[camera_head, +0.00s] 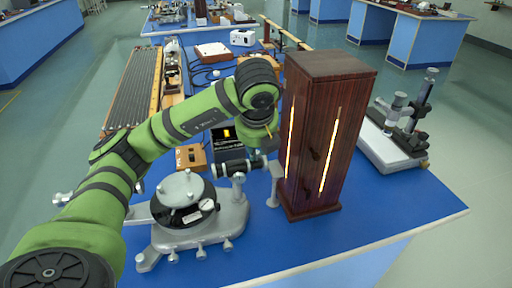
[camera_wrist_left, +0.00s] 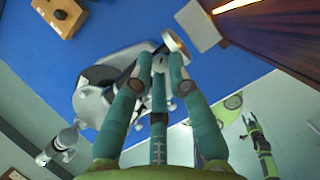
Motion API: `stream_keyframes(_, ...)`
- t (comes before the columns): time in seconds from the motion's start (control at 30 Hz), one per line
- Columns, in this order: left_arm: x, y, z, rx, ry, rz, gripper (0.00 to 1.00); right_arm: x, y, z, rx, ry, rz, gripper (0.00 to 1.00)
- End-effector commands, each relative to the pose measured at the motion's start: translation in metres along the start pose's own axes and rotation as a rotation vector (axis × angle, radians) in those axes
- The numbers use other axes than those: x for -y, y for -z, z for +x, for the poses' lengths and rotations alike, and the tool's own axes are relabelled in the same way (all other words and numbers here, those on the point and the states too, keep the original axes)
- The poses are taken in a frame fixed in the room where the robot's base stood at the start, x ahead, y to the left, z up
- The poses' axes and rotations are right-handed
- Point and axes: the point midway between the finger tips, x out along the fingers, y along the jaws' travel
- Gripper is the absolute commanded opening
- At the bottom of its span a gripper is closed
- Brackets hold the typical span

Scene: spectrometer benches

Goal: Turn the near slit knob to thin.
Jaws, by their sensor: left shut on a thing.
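The spectrometer, with a grey base (camera_head: 232,222) and a round table on top, stands at the front of the blue bench in the head view. Its short tube (camera_head: 232,169) points at the tall wooden lamp box. In the left wrist view, the round end of the tube (camera_wrist_left: 176,45) is just beyond my fingertips. My left gripper (camera_wrist_left: 160,58) is shut at this slit end. The near slit knob is hidden between the fingers, so its setting cannot be read. In the head view, my left forearm largely hides the gripper. My right gripper (camera_wrist_left: 250,122) shows small in the wrist view.
The wooden lamp box (camera_head: 328,130) with glowing slits stands close right of the tube. A small wooden box (camera_head: 191,157) and a black power unit (camera_head: 229,143) lie behind the spectrometer. The front right bench corner is clear.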

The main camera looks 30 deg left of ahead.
Motion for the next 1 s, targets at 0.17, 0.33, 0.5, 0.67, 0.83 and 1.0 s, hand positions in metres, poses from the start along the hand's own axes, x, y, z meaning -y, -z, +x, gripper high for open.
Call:
stream_keyframes(0.17,0.001,0.003,0.002,-0.008,0.0,0.007,0.41,0.0,0.0,0.0,0.0,0.0,0.0,0.48)
stream_keyframes(0.33,0.001,0.002,0.001,-0.004,0.0,0.004,0.41,0.0,0.0,0.0,0.0,0.0,0.001,0.48)
stream_keyframes(0.5,0.0,0.0,-0.001,-0.001,0.001,0.003,0.41,0.0,0.0,0.0,0.0,0.0,0.0,0.48)
stream_keyframes(0.67,0.001,-0.001,-0.014,0.004,0.003,0.004,0.41,0.0,0.0,0.0,0.0,0.0,0.0,0.48)
stream_keyframes(0.83,0.0,-0.002,-0.037,0.005,0.003,0.003,0.41,0.0,0.0,0.0,0.0,0.0,0.0,0.48)
stream_keyframes(1.0,0.0,-0.001,-0.062,0.004,0.002,0.003,0.41,0.001,0.0,0.0,0.0,0.001,0.0,0.48)
